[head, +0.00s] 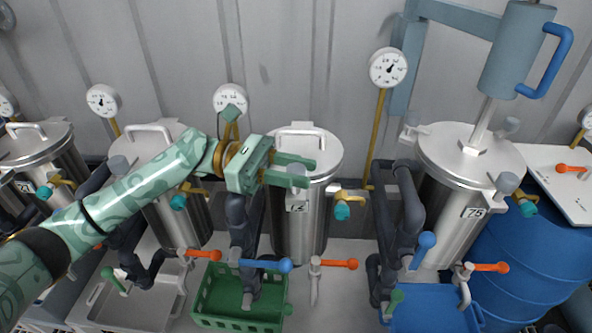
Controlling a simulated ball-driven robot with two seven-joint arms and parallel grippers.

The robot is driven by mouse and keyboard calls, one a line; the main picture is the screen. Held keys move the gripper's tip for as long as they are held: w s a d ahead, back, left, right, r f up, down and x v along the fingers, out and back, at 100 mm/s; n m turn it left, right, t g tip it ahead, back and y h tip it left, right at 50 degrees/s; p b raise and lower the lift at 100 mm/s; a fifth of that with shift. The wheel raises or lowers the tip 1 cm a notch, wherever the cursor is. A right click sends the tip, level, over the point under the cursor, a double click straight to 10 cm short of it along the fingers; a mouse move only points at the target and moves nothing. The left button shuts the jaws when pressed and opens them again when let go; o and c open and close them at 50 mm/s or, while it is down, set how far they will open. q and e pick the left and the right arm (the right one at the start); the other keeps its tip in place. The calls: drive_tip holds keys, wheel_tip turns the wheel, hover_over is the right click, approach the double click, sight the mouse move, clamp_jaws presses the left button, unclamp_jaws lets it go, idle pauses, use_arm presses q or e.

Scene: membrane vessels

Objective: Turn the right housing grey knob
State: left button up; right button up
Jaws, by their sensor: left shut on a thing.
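Several steel housings with round lids stand in a row. My left gripper (292,172) reaches in from the left, with its two green fingers pointing right over the front-left of the middle housing (300,235). It is shut on a grey knob (298,170) on that housing's lid rim; the fingers partly hide the knob. The housing farthest right, labelled 75 (445,215), has a grey knob (508,183) at its front-right rim, with nothing touching it. My right gripper is not in view.
Below are a green crate (205,320), a blue tray (430,318) and orange-handled valves (338,264). A blue drum (535,260) stands at right. Dark pipes (408,215) rise between the housings.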

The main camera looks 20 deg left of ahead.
sight(296, 167)
use_arm(q)
drive_tip(key=o, duration=0.9)
wheel_tip(296, 167, up, 4)
drive_tip(key=shift+f+p, duration=0.1)
drive_tip(key=shift+p, duration=0.6)
drive_tip(key=s+d+r+p, duration=0.1)
drive_tip(key=s+r+p, duration=0.1)
drive_tip(key=s+r, duration=0.1)
drive_tip(key=s+d+r+p, duration=0.1)
drive_tip(key=s+r+p, duration=0.1)
drive_tip(key=s, duration=0.4)
drive_tip(key=s+d+r+p, duration=0.2)
drive_tip(key=s+r, duration=0.2)
drive_tip(key=shift+s+r+p, duration=0.1)
drive_tip(key=shift+s+p, duration=0.15)
drive_tip(key=shift+p, duration=0.1)
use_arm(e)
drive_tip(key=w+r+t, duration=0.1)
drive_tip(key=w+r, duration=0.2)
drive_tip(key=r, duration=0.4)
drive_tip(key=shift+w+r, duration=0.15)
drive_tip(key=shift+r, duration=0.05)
